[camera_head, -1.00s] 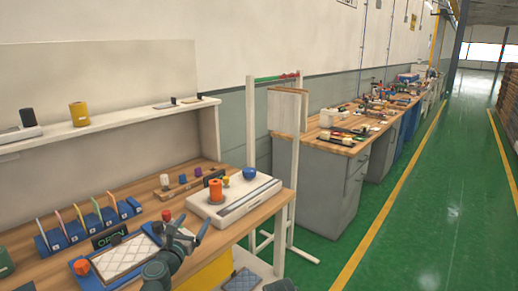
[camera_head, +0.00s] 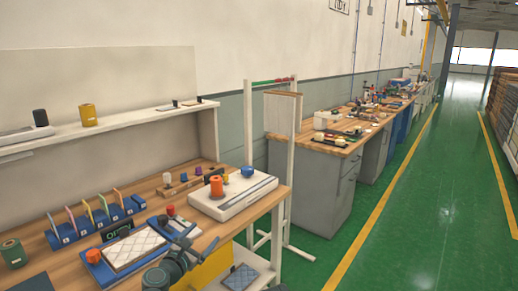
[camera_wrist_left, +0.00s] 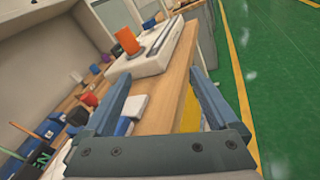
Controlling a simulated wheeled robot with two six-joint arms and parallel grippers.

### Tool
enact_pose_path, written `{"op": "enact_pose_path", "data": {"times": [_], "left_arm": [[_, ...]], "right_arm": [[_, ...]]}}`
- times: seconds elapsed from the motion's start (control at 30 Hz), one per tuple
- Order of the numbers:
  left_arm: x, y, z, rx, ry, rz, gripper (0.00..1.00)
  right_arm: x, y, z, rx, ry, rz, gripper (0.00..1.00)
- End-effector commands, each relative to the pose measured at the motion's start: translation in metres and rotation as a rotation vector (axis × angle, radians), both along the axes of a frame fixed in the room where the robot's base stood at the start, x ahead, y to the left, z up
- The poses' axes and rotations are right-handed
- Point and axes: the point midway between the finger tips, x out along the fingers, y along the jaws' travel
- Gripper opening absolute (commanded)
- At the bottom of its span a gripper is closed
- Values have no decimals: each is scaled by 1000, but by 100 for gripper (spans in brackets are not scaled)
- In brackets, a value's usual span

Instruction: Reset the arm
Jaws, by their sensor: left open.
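My left gripper (camera_head: 184,235) is open and empty in the head view, by the front edge of the workbench (camera_head: 60,285). It is just right of a blue tray (camera_head: 97,256) bearing a white quilted mattress pad (camera_head: 133,248), and partly covers the tray's right end. In the left wrist view my two blue-grey fingers (camera_wrist_left: 158,85) stand wide apart with nothing between them. Bench wood and yellow below show through the gap. My right gripper is not in view.
A white scale-like device (camera_head: 232,198) with an orange spool (camera_head: 217,186) stands right of the gripper. A white post frame (camera_head: 290,190) stands right. The green floor (camera_head: 420,230) is clear.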

Motion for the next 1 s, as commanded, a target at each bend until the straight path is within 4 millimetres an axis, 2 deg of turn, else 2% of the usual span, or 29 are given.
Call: {"op": "enact_pose_path", "data": {"times": [0.27, 0.37, 0.47, 0.6, 0.7, 0.8, 0.93, 1.0], "left_arm": [[-22, -49, -43, 502, -3, -274, 93], [-39, -66, -71, 755, -5, -436, 93], [-66, -76, -109, 1072, -9, -673, 93], [-111, -68, -158, 1474, -11, -1060, 93], [-139, -51, -180, 1666, -5, -1315, 93], [-164, -31, -193, 1801, 7, -1555, 93], [-193, -2, -199, 1905, 34, -1860, 93], [-199, -27, -199, 1913, -7, -1901, 93]], "right_arm": [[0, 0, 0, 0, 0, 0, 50], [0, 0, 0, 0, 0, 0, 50], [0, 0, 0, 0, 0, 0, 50], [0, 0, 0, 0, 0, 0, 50], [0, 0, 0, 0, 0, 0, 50], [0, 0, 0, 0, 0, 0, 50], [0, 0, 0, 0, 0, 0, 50], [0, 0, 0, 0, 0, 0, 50]]}}
